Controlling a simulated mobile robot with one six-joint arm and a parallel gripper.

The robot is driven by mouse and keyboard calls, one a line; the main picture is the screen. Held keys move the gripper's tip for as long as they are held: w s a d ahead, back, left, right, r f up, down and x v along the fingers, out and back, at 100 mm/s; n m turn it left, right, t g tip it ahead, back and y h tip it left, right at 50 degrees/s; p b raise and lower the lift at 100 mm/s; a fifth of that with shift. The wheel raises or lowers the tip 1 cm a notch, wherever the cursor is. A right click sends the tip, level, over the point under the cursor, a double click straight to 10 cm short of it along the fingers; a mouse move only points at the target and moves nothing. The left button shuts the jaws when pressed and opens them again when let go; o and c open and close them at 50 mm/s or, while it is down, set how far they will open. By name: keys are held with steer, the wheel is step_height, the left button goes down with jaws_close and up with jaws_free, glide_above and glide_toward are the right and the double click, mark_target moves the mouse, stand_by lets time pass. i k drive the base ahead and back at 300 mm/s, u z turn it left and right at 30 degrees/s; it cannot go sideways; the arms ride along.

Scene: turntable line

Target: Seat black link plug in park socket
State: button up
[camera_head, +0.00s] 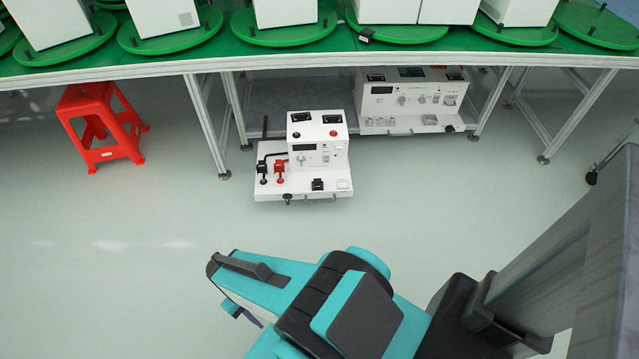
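A white test unit (318,140) stands on a low white platform (300,190) in front of the line table. A small black plug-like block (318,184) sits on the platform's front part; it may be the black link plug. A black plug (262,172) and a red plug (279,172) stand side by side at the platform's left. A pale square fitting (343,184) is at the right; I cannot tell whether it is the park socket. My teal and black arm fills the lower middle, well apart from the unit. My gripper's fingers cannot be made out.
A second white instrument (411,97) stands under the table at the back. The green line table (340,50) with round green turntables crosses the top. A red stool (100,125) stands at left. The pale floor (150,240) between my arm and the unit is clear.

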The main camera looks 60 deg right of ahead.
mark_target(313, 134)
steer(key=u, duration=0.05)
steer(key=i, duration=1)
steer(key=z, duration=0.05)
